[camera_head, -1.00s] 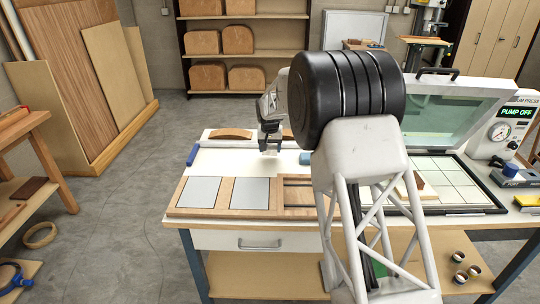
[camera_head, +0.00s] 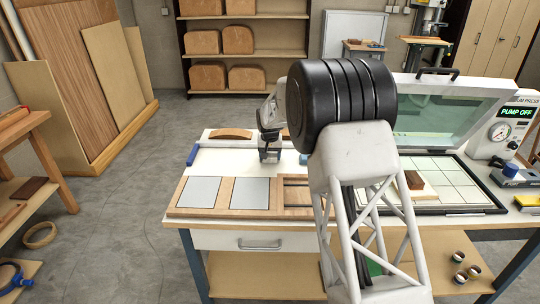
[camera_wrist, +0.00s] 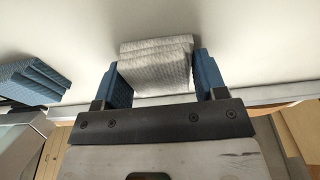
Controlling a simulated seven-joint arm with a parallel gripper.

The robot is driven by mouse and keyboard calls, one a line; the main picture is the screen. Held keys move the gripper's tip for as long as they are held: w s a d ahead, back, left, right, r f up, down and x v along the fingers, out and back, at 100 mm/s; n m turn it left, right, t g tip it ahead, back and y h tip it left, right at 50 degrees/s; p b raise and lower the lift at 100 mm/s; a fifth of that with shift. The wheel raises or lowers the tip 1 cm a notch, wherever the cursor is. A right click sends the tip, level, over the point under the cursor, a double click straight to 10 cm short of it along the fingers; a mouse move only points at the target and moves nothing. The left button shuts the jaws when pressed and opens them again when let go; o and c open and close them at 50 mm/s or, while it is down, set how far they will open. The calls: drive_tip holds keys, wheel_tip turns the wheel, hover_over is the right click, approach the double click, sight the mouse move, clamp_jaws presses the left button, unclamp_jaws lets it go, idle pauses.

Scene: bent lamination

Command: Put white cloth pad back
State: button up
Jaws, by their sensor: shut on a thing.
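My gripper (camera_wrist: 155,78) has blue fingers, which are shut on the white cloth pad (camera_wrist: 155,65). The pad is a folded, ribbed, grey-white block that sticks out past the fingertips in the wrist view. In the head view my gripper (camera_head: 270,155) points down over the white board at the back left of the bench (camera_head: 225,160). The pad is too small there to make out clearly. I cannot tell whether it touches the board.
A folded blue pad (camera_wrist: 35,80) lies to the left in the wrist view. A wooden tray (camera_head: 210,212) with grey panels lies in front of the board. The open press (camera_head: 440,205), holding a wooden block (camera_head: 414,180), is at right. A blue bar (camera_head: 192,155) lies at the left edge.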

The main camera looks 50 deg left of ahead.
sight(270, 156)
drive_tip(key=o, duration=0.9)
drive_tip(key=shift+c, duration=0.2)
drive_tip(key=shift+r, duration=0.15)
wheel_tip(270, 156, up, 12)
drive_tip(key=s+d, duration=0.1)
drive_tip(key=shift+s+d, duration=0.15)
idle(0.7)
